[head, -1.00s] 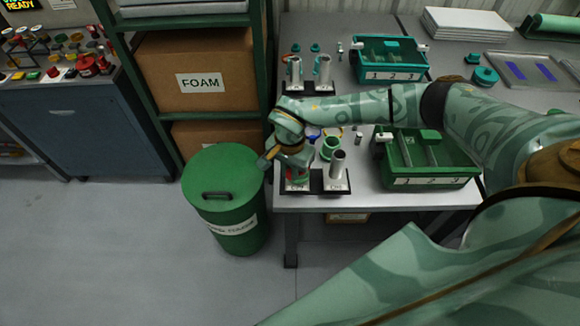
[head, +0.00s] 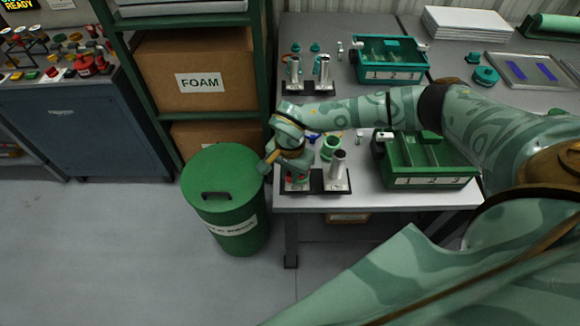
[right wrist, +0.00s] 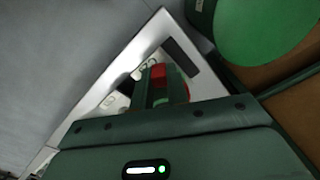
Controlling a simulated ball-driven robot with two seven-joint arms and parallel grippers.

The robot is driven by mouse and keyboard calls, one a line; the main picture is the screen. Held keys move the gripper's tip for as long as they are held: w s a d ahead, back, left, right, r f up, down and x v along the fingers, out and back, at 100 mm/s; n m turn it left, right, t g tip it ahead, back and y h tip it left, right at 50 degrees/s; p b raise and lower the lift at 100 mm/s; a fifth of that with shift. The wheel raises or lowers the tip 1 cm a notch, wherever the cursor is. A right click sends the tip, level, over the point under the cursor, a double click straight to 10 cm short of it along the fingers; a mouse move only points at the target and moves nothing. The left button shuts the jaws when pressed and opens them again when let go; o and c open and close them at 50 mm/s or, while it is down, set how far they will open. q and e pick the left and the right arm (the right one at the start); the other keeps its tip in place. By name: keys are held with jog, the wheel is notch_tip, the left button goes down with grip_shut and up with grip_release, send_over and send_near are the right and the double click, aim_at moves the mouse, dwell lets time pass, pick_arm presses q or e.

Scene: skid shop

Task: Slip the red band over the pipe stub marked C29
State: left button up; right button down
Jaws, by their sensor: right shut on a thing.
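My right gripper (head: 291,172) is at the left front corner of the near table, over the left of two pale pipe stubs. In the right wrist view it (right wrist: 160,88) is shut on the red band (right wrist: 158,72), part of which shows between and beside the fingers. The right stub (head: 337,168) stands upright and bare on a black base. My left gripper is not in view.
A green ring-shaped part (head: 330,147) stands behind the right stub. A green divided tray (head: 430,183) is to the right. Two more stubs (head: 323,72) and a teal tray (head: 392,75) are farther back. A green lidded bin (head: 228,222) stands left of the table.

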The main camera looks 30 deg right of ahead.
jog(key=shift+f, duration=0.4)
dwell(0.3)
jog(key=c, duration=0.9)
grip_release()
jog(key=shift+r, duration=0.1)
notch_tip(320, 180, up, 11)
jog(key=p, duration=0.9)
dwell(0.3)
